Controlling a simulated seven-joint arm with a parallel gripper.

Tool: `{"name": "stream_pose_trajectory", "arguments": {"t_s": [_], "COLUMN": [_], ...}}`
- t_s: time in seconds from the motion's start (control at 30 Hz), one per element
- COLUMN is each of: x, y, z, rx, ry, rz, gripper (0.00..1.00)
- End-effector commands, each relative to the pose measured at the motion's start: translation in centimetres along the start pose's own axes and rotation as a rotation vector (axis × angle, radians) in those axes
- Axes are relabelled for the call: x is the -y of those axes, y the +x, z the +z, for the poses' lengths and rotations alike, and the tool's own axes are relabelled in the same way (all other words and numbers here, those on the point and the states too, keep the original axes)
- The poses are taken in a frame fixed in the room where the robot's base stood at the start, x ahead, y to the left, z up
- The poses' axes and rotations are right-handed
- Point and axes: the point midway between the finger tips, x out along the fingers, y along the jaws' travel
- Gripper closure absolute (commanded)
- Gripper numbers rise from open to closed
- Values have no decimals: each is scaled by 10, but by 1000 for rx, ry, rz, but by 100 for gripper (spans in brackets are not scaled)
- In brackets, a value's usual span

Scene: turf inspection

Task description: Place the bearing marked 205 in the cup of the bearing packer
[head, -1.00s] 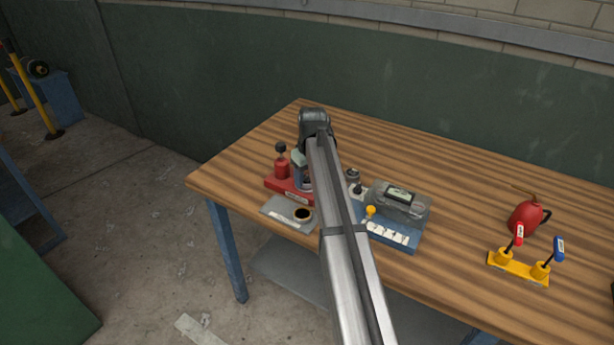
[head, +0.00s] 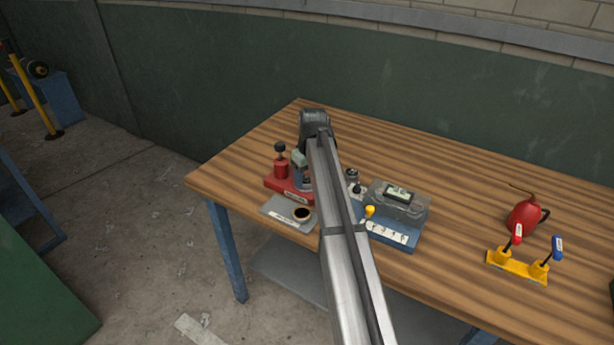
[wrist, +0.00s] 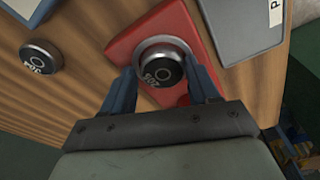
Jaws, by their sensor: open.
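The bearing packer has a red base (head: 289,190) near the table's left front edge, with a red pot and black knob at its back. In the wrist view a dark-faced bearing (wrist: 162,70) with a white mark sits inside a round silver cup (wrist: 143,56) on the red base. The mark is upside down and looks like 205. My gripper (wrist: 163,80) is open, with one blue finger on each side of this bearing. A second bearing (wrist: 40,57) lies on the wood to the left, its mark not clearly readable. In the head view my arm hides part of the packer.
A grey plate (head: 278,211) holding a round dark-centred item lies in front of the packer. A blue-based device (head: 401,241) with a clear cover stands just right. A red oil can (head: 523,216) and a yellow two-lever stand (head: 515,265) are farther right. The back of the table is clear.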

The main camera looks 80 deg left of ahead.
Motion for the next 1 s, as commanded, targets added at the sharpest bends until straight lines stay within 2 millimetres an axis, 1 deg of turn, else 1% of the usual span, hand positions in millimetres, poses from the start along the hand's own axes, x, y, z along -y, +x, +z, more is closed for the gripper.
{"name": "stream_pose_trajectory", "arguments": {"t_s": [0.03, 0.33, 0.47, 0.57, 0.67, 0.9, 1.0], "x": [8, 10, 10, 10, 9, 5, 4], "y": [12, 12, 8, -1, -17, -68, -86], "z": [6, 7, 6, 4, 4, 1, 0], "rx": [19, 19, 18, 16, 15, 9, 10], "ry": [-1, -2, -3, -4, -3, -2, -1], "rz": [-15, -17, -18, -18, -16, -11, -10], "gripper": [22, 22, 22, 22, 22, 22, 22]}}
